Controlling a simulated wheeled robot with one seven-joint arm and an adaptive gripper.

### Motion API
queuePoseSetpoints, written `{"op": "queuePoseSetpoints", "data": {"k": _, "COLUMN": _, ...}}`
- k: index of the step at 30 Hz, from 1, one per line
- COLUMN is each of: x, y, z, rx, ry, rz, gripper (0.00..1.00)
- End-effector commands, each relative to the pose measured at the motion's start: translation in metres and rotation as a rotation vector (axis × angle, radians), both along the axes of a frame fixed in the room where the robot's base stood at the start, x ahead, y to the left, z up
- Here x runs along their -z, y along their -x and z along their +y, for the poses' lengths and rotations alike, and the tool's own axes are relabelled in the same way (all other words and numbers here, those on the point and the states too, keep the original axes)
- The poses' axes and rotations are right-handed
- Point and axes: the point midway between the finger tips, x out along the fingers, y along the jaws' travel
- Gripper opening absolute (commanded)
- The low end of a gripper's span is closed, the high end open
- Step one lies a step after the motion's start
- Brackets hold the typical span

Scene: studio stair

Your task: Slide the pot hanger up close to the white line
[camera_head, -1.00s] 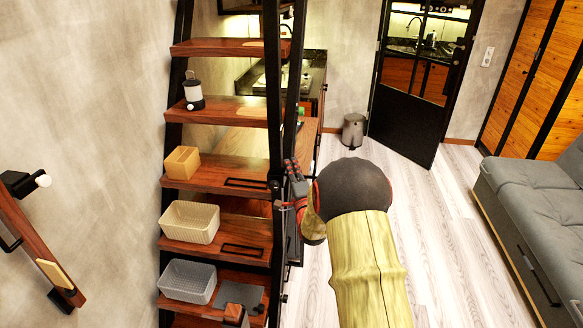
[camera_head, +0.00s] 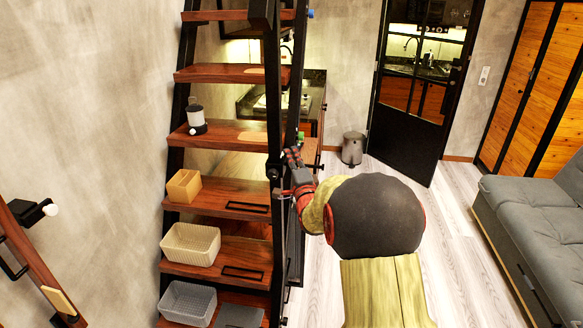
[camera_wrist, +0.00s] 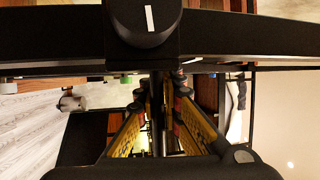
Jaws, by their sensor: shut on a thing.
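The pot hanger appears to be the dark fitting with a round black knob (camera_head: 273,173) on the black post of the stair, in the head view. My gripper (camera_head: 293,160) is beside it at the post's right side, shut on a dark part of it. In the wrist view my yellow-sided fingers (camera_wrist: 158,82) close in around a dark upright piece, and the exact contact is hidden in shadow. A short white line (camera_wrist: 149,18) shows on a rounded black piece at the top of that view. I cannot make out the line in the head view.
The open wooden stair carries a lantern (camera_head: 196,117), a tan box (camera_head: 184,186), a cream basket (camera_head: 190,244) and a grey basket (camera_head: 187,304). A grey sofa (camera_head: 530,215) stands at right. A bin (camera_head: 352,148) is near the door. Floor between is clear.

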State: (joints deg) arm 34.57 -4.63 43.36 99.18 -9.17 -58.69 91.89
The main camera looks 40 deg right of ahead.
Motion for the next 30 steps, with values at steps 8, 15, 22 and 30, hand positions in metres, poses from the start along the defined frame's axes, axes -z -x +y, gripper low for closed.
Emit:
{"op": "queuePoseSetpoints", "data": {"k": 8, "x": -0.0149, "y": -0.0004, "z": 0.0, "rx": -0.001, "ry": 0.003, "rz": -0.001, "gripper": 0.0}}
{"op": "queuePoseSetpoints", "data": {"k": 15, "x": -0.0148, "y": -0.0004, "z": 0.0, "rx": -0.001, "ry": 0.003, "rz": -0.001, "gripper": 0.0}}
{"op": "queuePoseSetpoints", "data": {"k": 22, "x": -0.0142, "y": -0.0003, "z": 0.0, "rx": 0.0, "ry": 0.002, "rz": -0.001, "gripper": 0.2}}
{"op": "queuePoseSetpoints", "data": {"k": 30, "x": -0.0135, "y": -0.0002, "z": 0.0, "rx": 0.0, "ry": 0.0, "rz": -0.001, "gripper": 0.27}}
